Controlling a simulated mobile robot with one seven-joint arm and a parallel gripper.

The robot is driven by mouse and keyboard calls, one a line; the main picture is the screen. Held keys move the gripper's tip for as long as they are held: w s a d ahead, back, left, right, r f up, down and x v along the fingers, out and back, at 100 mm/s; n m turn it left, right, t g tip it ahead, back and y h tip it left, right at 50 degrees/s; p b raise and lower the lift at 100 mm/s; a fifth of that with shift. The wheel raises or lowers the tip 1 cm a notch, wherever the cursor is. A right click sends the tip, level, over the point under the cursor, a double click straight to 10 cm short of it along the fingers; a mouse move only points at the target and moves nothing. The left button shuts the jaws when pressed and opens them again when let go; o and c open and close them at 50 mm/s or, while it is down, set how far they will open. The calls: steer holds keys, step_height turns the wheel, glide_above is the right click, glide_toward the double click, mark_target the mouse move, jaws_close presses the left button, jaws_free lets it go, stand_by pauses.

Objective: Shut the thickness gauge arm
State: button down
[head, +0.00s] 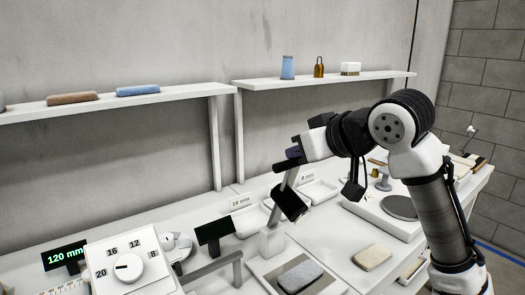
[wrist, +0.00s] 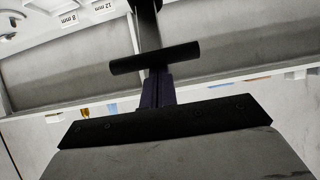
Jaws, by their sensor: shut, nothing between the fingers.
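The thickness gauge stands at the front centre of the bench in the head view. Its grey arm (head: 279,203) is raised steeply from a pale post (head: 271,241), with a black block (head: 291,203) on its side. A dark crossbar handle (head: 286,166) is at its upper end. In the wrist view the handle (wrist: 155,57) lies across, just beyond my fingertips. My gripper (head: 293,154) is shut and empty at the handle; its purple fingers (wrist: 157,84) also show in the wrist view. I cannot tell whether they touch it. A grey block (head: 300,277) lies on the plate below.
A dial panel (head: 130,266) and a "120 mm" display (head: 65,255) stand at the left. A beige block (head: 372,257) lies right of the gauge. Labelled white trays (head: 319,192) sit behind. Wall shelves (head: 320,80) hold small objects above. A round grey plate (head: 399,207) is at the right.

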steer(key=s+d+f+t+y+b, duration=0.3)
steer(key=s+f+b, duration=0.3)
steer(key=f+b, duration=0.3)
steer(key=s+d+f+t+y+b, duration=0.3)
steer(key=f+b, duration=0.6)
steer(key=b, duration=0.6)
steer(key=s+d+t, duration=0.2)
steer(key=s, duration=0.1)
steer(key=shift+d+f+t, duration=0.4)
